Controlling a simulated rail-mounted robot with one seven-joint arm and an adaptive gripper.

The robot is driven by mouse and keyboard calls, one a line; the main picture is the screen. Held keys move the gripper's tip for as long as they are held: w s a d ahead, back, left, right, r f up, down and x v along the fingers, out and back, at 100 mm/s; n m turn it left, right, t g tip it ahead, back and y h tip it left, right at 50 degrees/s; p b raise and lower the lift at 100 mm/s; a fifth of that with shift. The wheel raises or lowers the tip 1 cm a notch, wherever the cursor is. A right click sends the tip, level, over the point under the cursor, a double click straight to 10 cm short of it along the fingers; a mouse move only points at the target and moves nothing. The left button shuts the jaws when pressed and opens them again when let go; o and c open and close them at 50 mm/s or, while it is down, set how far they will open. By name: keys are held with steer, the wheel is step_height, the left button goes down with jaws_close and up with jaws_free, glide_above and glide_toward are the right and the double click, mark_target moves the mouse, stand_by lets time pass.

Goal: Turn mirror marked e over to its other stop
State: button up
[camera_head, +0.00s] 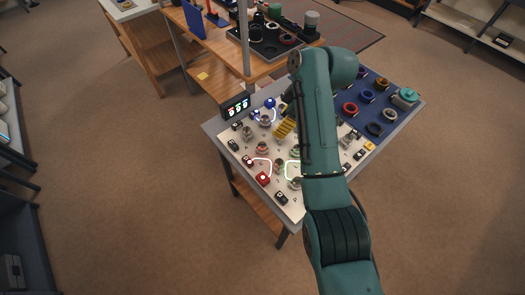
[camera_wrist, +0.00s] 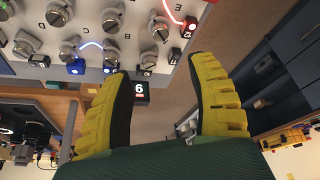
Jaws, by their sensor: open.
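My gripper (camera_wrist: 158,70) is open and empty in the wrist view, with its yellow fingers spread and their dark pads facing each other. In the head view the yellow gripper (camera_head: 285,127) is over the pale board, partly hidden by my green arm. Several round silver mounts stand on the board. A letter that looks like an E is printed near one silver mount (camera_wrist: 112,20) in the wrist view, above the left fingertip and apart from it. I cannot surely tell which mount is the mirror marked e, nor which stop it rests at.
A numeric display (camera_head: 236,107) stands at the board's back left corner. A blue-lit block (camera_wrist: 76,67) and a red-lit block (camera_wrist: 189,26) are on the board. A blue mat (camera_head: 388,92) with several rings is at the right. A wooden bench (camera_head: 210,70) stands behind.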

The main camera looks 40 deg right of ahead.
mark_target(263, 145)
steer(key=b+x, duration=0.4)
steer(key=x, duration=1.1)
steer(key=shift+w+a+f, duration=0.2)
steer(key=shift+f, duration=0.05)
steer(key=shift+c, duration=0.4)
jaws_close()
